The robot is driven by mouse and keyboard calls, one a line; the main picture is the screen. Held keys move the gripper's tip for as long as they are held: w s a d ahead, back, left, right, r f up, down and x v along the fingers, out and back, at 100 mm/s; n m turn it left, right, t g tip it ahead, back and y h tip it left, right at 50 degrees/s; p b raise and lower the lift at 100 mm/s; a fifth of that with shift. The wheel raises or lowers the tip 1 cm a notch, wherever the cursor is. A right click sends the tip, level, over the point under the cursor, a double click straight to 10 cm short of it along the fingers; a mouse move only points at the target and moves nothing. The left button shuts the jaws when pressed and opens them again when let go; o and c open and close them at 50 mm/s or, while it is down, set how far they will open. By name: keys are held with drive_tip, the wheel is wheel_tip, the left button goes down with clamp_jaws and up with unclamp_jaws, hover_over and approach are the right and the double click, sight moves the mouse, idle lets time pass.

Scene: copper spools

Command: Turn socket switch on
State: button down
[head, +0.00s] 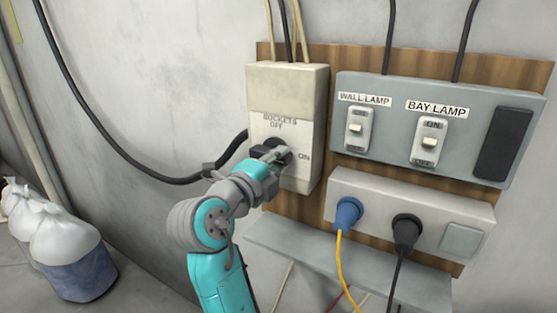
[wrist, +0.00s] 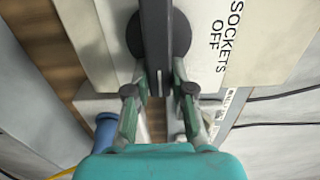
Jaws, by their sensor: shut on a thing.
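The socket switch is a cream box (head: 288,95) on the wall board, marked SOCKETS OFF above its dark rotary knob (head: 287,156) and ON to the knob's right. My gripper (head: 272,155) is at the knob and partly covers it in the head view. In the wrist view, my gripper (wrist: 160,82) has one finger on each side of the knob's dark bar (wrist: 156,45), shut on it. The bar runs parallel to the line of the word SOCKETS. The ON mark is not visible in the wrist view, and the knob's pointing end is hard to tell.
Right of the switch, a grey panel (head: 385,88) carries the WALL LAMP switch (head: 357,130) and BAY LAMP switch (head: 429,141). Below it, a socket strip (head: 375,192) holds a blue plug (head: 347,214) and a black plug (head: 406,230). A grey ledge (head: 290,252) juts out below. White bags (head: 60,235) stand left.

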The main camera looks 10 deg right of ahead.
drive_tip(key=shift+f, duration=0.1)
drive_tip(key=c, duration=1)
unclamp_jaws()
drive_tip(key=v, duration=1.2)
